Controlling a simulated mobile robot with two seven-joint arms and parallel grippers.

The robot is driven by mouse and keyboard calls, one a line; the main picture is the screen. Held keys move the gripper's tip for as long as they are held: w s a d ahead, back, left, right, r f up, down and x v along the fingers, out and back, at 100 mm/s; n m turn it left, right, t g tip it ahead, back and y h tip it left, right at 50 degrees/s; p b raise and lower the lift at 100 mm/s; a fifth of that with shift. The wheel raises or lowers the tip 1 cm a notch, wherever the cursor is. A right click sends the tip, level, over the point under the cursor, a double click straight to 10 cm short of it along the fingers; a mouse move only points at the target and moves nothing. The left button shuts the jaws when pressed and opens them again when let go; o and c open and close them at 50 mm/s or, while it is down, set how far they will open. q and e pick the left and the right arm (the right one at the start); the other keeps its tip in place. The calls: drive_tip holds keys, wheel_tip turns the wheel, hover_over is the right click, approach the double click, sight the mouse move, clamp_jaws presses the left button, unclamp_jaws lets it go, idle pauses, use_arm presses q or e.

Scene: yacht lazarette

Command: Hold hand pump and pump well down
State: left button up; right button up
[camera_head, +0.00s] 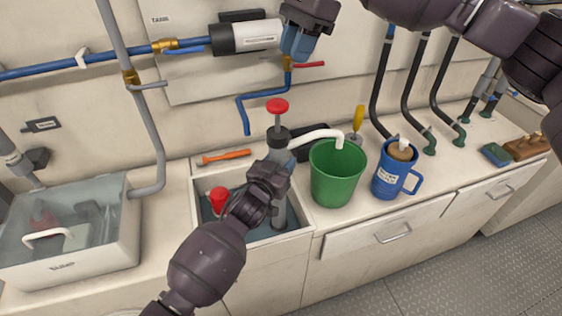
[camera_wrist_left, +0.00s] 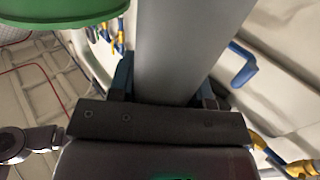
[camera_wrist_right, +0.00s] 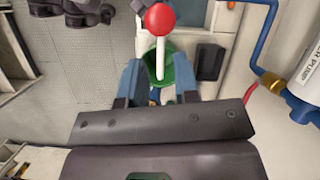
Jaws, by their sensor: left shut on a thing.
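The hand pump has a red knob (camera_head: 277,106) on a raised rod, a black collar and a grey barrel (camera_head: 279,212). It stands upright in the well (camera_head: 305,232), a sunken basin holding dark water. Its white spout (camera_head: 318,135) reaches over the green bucket (camera_head: 335,185). My left gripper (camera_head: 274,168) is shut on the barrel (camera_wrist_left: 190,45) below the collar. My right gripper (camera_head: 303,45) is above and slightly right of the knob, apart from it. In the right wrist view its fingers are spread and empty, with the red knob (camera_wrist_right: 159,19) beyond them.
A red-topped object (camera_head: 218,198) sits in the well beside the barrel. An orange tool (camera_head: 224,157) lies behind it. A blue mug (camera_head: 395,172) stands right of the bucket, with black hoses behind. A clear-sided tank (camera_head: 75,230) is at left. Blue pipes and a white cylinder (camera_head: 245,37) line the wall.

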sight(278, 102)
drive_tip(key=shift+s+a+r+n+t+h, duration=0.2)
drive_tip(key=shift+s+a+r+h, duration=0.1)
drive_tip(key=shift+a+r, duration=0.25)
drive_tip(key=shift+s+a+r+n+t+h, duration=0.1)
drive_tip(key=shift+s+a+r+t+h, duration=0.1)
drive_tip(key=shift+a+r+h, duration=0.3)
clamp_jaws()
drive_tip(key=f, duration=0.1)
drive_tip(key=a+f+m+h, duration=0.1)
drive_tip(key=f+h, duration=0.1)
drive_tip(key=f, duration=0.1)
drive_tip(key=shift+s+a+m+t, duration=0.15)
drive_tip(key=shift+s+m+t, duration=0.25)
drive_tip(key=shift+f+m, duration=0.3)
drive_tip(key=shift+f, duration=0.05)
drive_tip(key=shift+m, duration=0.3)
drive_tip(key=shift+f, duration=2.45)
